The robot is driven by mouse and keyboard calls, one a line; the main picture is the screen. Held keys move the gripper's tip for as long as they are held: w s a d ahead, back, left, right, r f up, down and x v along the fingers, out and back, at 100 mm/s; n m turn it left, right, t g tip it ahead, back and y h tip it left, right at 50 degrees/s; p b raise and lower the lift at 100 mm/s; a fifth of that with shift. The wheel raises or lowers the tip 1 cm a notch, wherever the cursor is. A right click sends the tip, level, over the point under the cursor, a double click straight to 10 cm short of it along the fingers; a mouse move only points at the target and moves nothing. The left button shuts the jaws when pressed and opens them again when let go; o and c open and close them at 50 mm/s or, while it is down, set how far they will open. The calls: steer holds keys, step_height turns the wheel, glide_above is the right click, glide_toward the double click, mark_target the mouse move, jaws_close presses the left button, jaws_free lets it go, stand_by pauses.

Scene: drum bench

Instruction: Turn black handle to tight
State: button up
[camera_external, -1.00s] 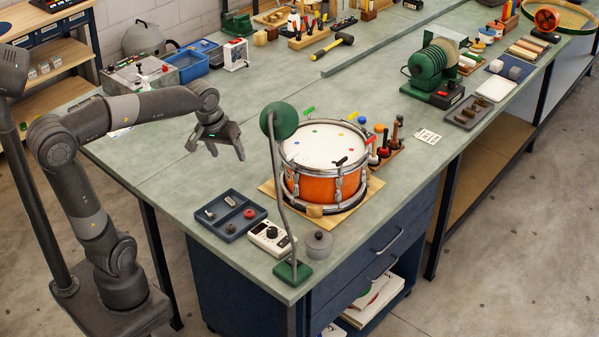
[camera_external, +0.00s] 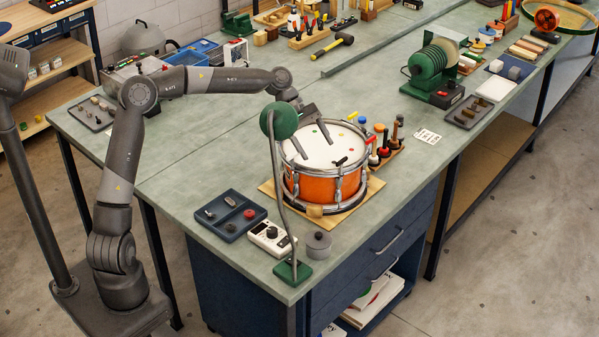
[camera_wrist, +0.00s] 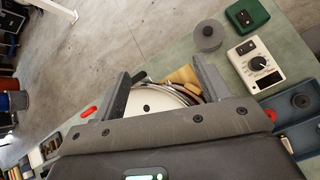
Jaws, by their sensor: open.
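An orange drum (camera_external: 318,188) with a white head (camera_external: 308,152) and metal rims stands on a wooden board (camera_external: 272,188). The black handle (camera_external: 341,161) sits at the front right of its rim; in the wrist view the black handle (camera_wrist: 139,77) shows just right of the left fingertip. A black dot (camera_wrist: 146,108) marks the head near it. My gripper (camera_external: 318,149) is open and empty, fingers pointing down over the head, behind and left of the black handle. In the wrist view my gripper (camera_wrist: 160,70) straddles the near rim. Contact with the head cannot be told.
A green lamp (camera_external: 279,121) on a thin curved stem stands close in front of the drum. A blue tray (camera_external: 230,228), a white meter (camera_external: 268,236) and a grey round tin (camera_external: 318,244) lie in front. A rack of knobbed tools (camera_external: 388,151) stands right of the drum.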

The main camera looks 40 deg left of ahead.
steer(key=w+a+r+n+h, duration=0.3)
steer(key=w+a+n+h, duration=0.2)
steer(key=w+a, duration=0.15)
glide_toward(342, 159)
steer(key=shift+s+a+r+m, duration=0.2)
steer(key=shift+a+r+m, duration=0.1)
steer(key=shift+r, duration=0.15)
steer(key=shift+d+f, duration=0.15)
steer(key=shift+f, duration=0.2)
steer(key=shift+d+f, duration=0.15)
steer(key=shift+d, duration=0.1)
steer(key=shift+y, duration=0.3)
steer(key=x, duration=1)
steer(key=shift+w, duration=0.15)
steer(key=c, duration=1)
steer(key=shift+o, duration=0.2)
steer(key=shift+d, duration=0.1)
